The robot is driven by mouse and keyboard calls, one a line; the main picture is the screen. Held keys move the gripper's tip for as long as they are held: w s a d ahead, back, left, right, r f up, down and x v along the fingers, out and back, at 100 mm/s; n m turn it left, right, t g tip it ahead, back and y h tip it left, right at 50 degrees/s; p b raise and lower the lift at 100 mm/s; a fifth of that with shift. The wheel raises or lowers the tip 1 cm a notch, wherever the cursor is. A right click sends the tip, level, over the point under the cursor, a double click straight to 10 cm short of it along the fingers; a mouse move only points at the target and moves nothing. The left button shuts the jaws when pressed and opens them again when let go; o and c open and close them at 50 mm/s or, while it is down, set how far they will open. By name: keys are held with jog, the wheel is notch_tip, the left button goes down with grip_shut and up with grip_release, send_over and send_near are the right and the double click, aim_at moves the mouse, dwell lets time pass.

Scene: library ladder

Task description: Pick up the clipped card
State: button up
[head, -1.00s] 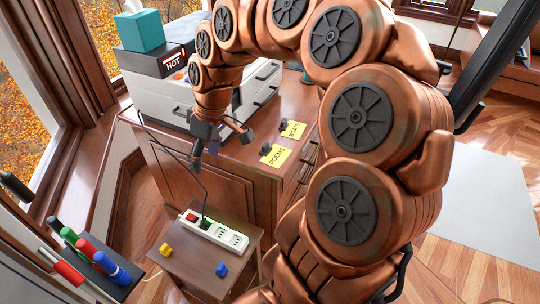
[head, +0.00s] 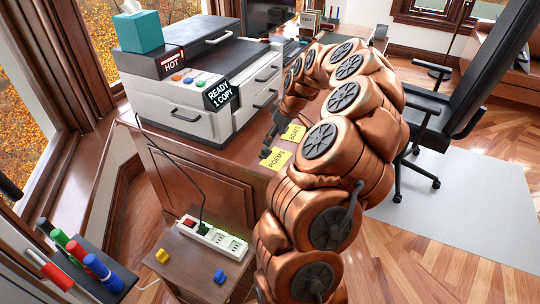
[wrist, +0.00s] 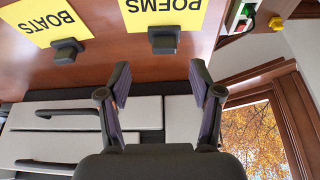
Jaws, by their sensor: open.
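Two yellow cards lie on the wooden cabinet top, each with a black clip at one edge. The POEMS card (head: 279,159) is nearer in the head view, and the BOATS card (head: 295,132) is just behind it. In the wrist view both look upside down: the POEMS card (wrist: 168,14) at top middle with its clip (wrist: 163,41), the BOATS card (wrist: 42,20) at upper left with its clip (wrist: 67,50). My gripper (wrist: 159,70) is open and empty. Its fingertips appear just below the POEMS clip, one towards each side, apart from it.
A white copier (head: 205,85) with a READY 1 COPY display stands beside the cards, close to my gripper. A power strip (head: 213,236) sits on a low stand (head: 190,270). An office chair (head: 440,110) stands right. Cabinet top around the cards is mostly clear.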

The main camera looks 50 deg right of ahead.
aim_at(266, 147)
jog(key=shift+a+p+x, duration=0.15)
jog(key=shift+p+x, duration=0.25)
jog(key=shift+x, duration=1.2)
jog(key=shift+a+p+x, duration=0.2)
jog(key=shift+p+x, duration=0.15)
jog(key=shift+x, duration=1.25)
jog(key=shift+w+r, duration=0.1)
jog(key=shift+c, duration=0.3)
jog(key=c, duration=1)
